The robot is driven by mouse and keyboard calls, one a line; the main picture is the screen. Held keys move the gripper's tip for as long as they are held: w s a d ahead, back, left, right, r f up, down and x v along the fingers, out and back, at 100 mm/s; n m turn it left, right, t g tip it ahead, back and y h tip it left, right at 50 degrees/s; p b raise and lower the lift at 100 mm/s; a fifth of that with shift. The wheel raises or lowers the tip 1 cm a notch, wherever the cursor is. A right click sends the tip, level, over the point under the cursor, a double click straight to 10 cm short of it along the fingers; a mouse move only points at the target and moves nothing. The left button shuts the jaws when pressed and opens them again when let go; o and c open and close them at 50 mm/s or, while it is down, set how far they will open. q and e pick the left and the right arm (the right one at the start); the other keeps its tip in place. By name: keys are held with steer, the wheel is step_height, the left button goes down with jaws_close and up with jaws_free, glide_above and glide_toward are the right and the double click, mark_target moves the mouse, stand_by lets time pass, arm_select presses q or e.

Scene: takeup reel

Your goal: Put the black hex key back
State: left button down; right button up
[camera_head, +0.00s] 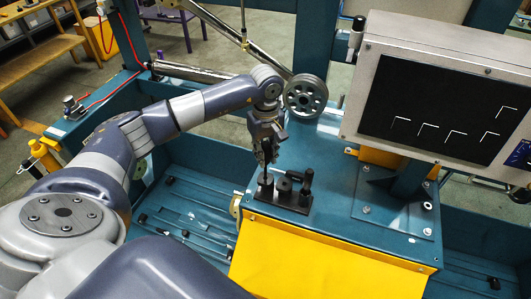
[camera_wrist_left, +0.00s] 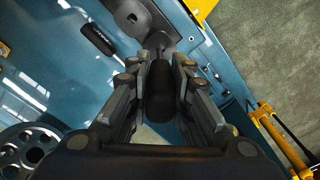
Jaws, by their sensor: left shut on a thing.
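My left gripper (camera_head: 266,158) points down over the left end of a small black holder block (camera_head: 283,201). In the left wrist view its two fingers (camera_wrist_left: 160,85) are closed around a dark cylindrical handle, which I take for the black hex key (camera_wrist_left: 159,95). Its lower end (camera_head: 267,180) shows below the fingers, at the block's left end. I cannot tell whether it sits in a hole. An upright black handle (camera_head: 307,181) and a round black knob (camera_head: 284,184) are on the block to the right. My right gripper is not in view.
The block stands on a blue machine top (camera_head: 330,225) behind a yellow panel (camera_head: 300,262). A grey spoked wheel (camera_head: 306,96) is close behind my left wrist. A grey cabinet with a black face (camera_head: 440,105) bearing white angle marks stands right.

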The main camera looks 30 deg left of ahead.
arm_select(q)
steer(key=shift+f+b, duration=3.3)
steer(key=shift+f, duration=0.4)
steer(key=c, duration=1.4)
jaws_free()
steer(key=shift+o, duration=0.2)
steer(key=o, duration=0.8)
steer(key=shift+r, duration=0.15)
steer(key=shift+r+p, duration=2.65)
steer(key=shift+r, duration=2.25)
steer(key=shift+r, duration=0.1)
step_height(320, 180, up, 12)
glide_above(265, 170)
steer(key=shift+w, duration=0.2)
